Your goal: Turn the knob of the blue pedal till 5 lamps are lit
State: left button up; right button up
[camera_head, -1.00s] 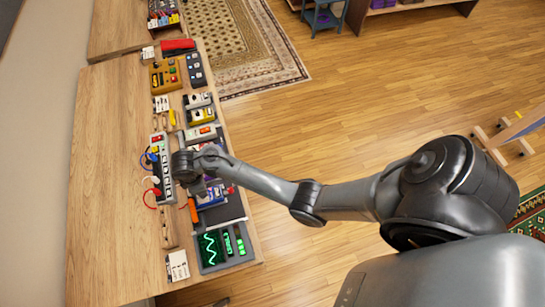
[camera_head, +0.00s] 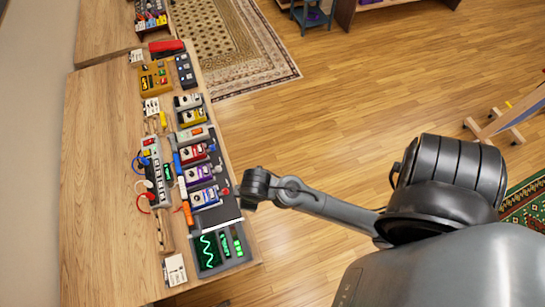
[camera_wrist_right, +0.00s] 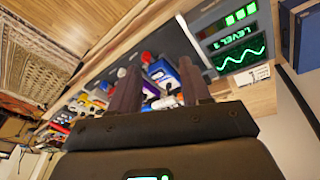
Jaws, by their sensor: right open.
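The blue pedal (camera_head: 204,197) has a pale face and sits on the black board near the table's right edge, below a purple pedal; its knob is too small to read. My right gripper (camera_head: 250,192) is to the right of the pedals, beyond the table edge in the picture, apart from them. In the right wrist view its two dark fingers (camera_wrist_right: 159,72) stand apart and empty, with pedals showing between and beyond them. A level display (camera_wrist_right: 238,35) shows about three lit green blocks above a green wave; it is also in the head view (camera_head: 222,250). My left gripper is not in view.
Purple (camera_head: 199,175), red (camera_head: 193,153) and yellow (camera_head: 192,117) pedals stand in the same row. A power strip (camera_head: 155,173) with cables lies to their left. An orange-handled tool (camera_head: 187,214) is close to the blue pedal. The table's left side (camera_head: 95,190) is bare.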

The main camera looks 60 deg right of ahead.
pick_arm(q)
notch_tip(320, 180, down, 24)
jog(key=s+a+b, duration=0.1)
jog(key=b, duration=2.2)
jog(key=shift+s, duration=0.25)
pick_arm(e)
jog(key=s+f+m, duration=0.1)
jog(key=s+f, duration=0.3)
jog(key=f, duration=0.5)
jog(key=s+f+m, duration=0.1)
jog(key=s+f, duration=0.4)
jog(key=f, duration=0.4)
jog(key=shift+a+t, duration=0.3)
jog(key=shift+t, duration=0.1)
